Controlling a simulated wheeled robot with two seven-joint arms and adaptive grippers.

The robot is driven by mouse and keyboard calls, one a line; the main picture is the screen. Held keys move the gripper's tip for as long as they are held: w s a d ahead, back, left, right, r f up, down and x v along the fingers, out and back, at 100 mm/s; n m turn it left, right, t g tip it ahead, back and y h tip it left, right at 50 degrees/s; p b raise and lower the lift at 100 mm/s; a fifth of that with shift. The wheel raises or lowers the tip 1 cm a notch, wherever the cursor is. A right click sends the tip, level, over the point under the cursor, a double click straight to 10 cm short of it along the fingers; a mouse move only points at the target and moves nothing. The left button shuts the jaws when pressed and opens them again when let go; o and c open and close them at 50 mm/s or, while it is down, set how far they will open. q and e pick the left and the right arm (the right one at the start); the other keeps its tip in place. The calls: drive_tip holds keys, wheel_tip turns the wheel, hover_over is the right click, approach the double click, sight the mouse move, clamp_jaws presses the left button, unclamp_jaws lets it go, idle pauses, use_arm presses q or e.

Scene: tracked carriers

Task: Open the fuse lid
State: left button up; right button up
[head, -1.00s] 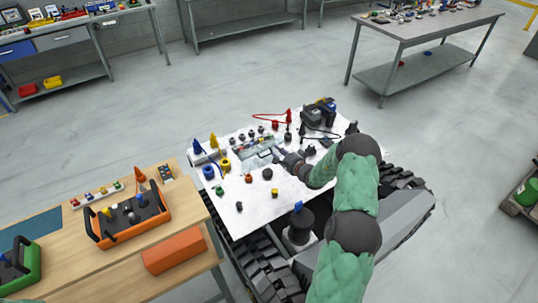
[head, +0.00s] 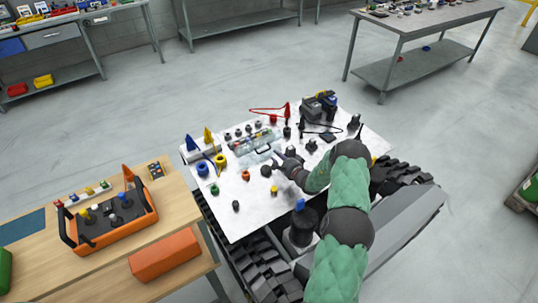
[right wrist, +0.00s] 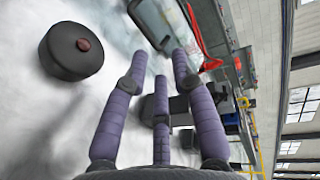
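A clear see-through box with a lid, taken to be the fuse lid (head: 254,143), sits near the middle of the white carrier top, with a dark ring-shaped handle at its front. I cannot tell from here whether the lid is raised. A clear pane with a dark edge, likely part of it, shows in the right wrist view (right wrist: 160,18), just beyond the fingertips. My right gripper (head: 281,158) is at the right front of the box, apart from it. Its three purple-grey fingers (right wrist: 160,68) are spread with nothing between them. My left gripper is not in view.
A round black knob (head: 266,171) stands close to my right fingers and shows large in the wrist view (right wrist: 72,51). A black device (head: 320,105) and red cable (head: 268,110) lie behind. Yellow and blue cones (head: 208,137) stand left. A wooden table (head: 190,225) adjoins the carrier.

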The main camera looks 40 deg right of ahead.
sight(269, 158)
wheel_tip(269, 158, down, 2)
drive_tip(key=shift+f, duration=0.1)
drive_tip(key=b+x, duration=0.1)
drive_tip(key=x, duration=0.5)
drive_tip(key=shift+w+f, duration=0.1)
drive_tip(key=shift+w, duration=0.15)
drive_tip(key=shift+w+d, duration=0.1)
drive_tip(key=shift+w, duration=0.45)
clamp_jaws()
